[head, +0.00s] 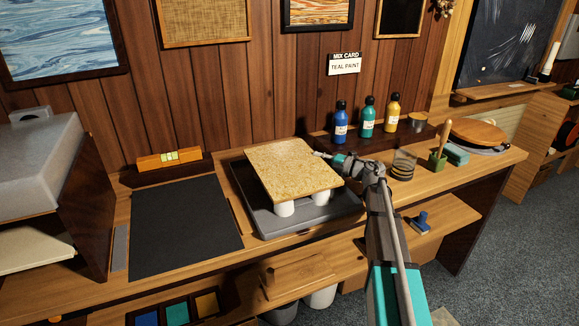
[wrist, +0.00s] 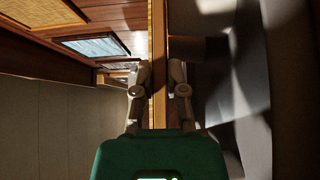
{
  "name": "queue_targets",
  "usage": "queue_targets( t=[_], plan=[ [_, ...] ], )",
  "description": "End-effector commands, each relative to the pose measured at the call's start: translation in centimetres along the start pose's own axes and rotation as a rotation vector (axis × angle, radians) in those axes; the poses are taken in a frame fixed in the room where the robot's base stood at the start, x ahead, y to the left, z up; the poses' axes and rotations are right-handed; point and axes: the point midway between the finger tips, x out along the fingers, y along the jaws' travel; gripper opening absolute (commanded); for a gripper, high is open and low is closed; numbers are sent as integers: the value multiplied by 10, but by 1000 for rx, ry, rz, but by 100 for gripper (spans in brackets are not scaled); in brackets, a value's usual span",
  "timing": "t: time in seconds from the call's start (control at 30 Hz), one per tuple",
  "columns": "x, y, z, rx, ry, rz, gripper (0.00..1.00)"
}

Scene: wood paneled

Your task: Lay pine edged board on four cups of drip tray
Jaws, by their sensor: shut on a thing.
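The pine edged board (head: 293,168) has a speckled tan face and lies about level over the grey drip tray (head: 267,221). Two white cups, a left one (head: 285,209) and a right one (head: 321,198), show under its front edge; any others are hidden beneath it. The board looks to be on or just above the cups; I cannot tell if it touches them. My gripper (head: 326,156) is shut on the board's right edge. In the wrist view the board (wrist: 159,60) is edge-on between the two fingers (wrist: 159,92).
A black mat (head: 186,228) lies left of the tray. Blue (head: 341,124), teal (head: 368,118) and yellow (head: 392,113) bottles stand on a dark shelf behind my arm. A wire coil (head: 403,165) and a green pot (head: 438,160) are to the right.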

Motion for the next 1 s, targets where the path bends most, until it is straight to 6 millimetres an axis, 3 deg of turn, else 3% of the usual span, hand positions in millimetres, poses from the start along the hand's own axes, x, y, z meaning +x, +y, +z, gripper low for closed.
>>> queue_targets(
  t=[0.67,0.7,0.9,1.0],
  plan=[
    [-1,-11,-2,1,0,2,0],
    [-1,-11,-2,1,0,2,20],
    [-1,-12,-4,1,0,1,57],
    [-2,-13,-5,1,0,1,57]
  ],
)
